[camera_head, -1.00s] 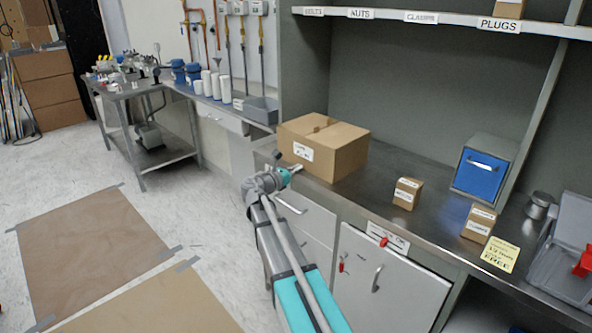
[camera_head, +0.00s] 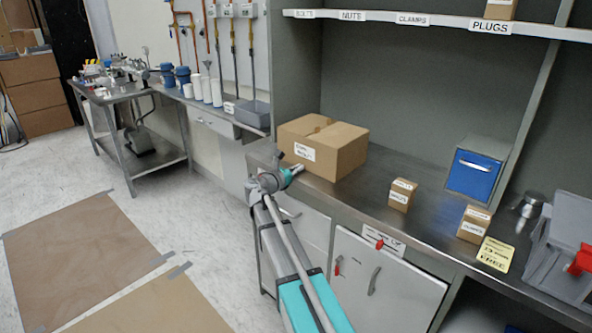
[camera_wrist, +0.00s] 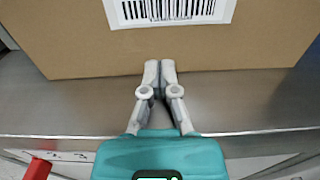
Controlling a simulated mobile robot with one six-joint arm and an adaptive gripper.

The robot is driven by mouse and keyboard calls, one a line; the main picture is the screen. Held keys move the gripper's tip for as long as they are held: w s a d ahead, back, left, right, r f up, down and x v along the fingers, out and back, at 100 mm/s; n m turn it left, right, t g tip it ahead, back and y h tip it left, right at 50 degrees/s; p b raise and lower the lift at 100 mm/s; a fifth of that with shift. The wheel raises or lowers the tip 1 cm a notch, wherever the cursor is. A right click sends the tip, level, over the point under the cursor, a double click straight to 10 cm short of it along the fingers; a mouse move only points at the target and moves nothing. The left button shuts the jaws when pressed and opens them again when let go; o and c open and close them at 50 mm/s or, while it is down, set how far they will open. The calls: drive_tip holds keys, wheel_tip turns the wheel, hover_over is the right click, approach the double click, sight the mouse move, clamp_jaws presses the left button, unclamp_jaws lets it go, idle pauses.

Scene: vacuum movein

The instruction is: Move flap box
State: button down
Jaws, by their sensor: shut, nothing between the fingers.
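The flap box (camera_head: 335,150) is a large brown cardboard box with a white label on its front, standing on the metal counter near its left end. Its top flaps look closed, with a small gap at the seam. In the wrist view the box's front face (camera_wrist: 70,40) fills the top, with a barcode label. My gripper (camera_head: 298,170) is at the front lower left of the box, in front of its labelled face. In the wrist view my gripper (camera_wrist: 160,66) has its fingertips together at the box's lower edge; I cannot tell whether they touch it.
Small boxes (camera_head: 402,194) and (camera_head: 474,223) stand on the counter (camera_head: 375,205) to the right. A blue-fronted bin (camera_head: 474,174) and a grey case (camera_head: 565,250) are farther right. A shelf (camera_head: 440,20) runs above. The counter right of the flap box is partly clear.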

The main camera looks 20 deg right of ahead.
sight(304, 150)
drive_tip(key=shift+a, duration=0.25)
drive_tip(key=v, duration=1.3)
drive_tip(key=shift+s+a, duration=0.2)
drive_tip(key=shift+a, duration=0.05)
drive_tip(key=shift+r, duration=0.1)
wheel_tip(304, 150, up, 6)
drive_tip(key=s+p, duration=0.1)
drive_tip(key=p, duration=0.5)
drive_tip(key=shift+s+d+n+t, duration=0.25)
drive_tip(key=shift+n+t, duration=0.05)
drive_tip(key=shift+t, duration=0.1)
drive_tip(key=shift+r, duration=0.1)
drive_tip(key=x, duration=1.4)
drive_tip(key=shift+f, duration=0.2)
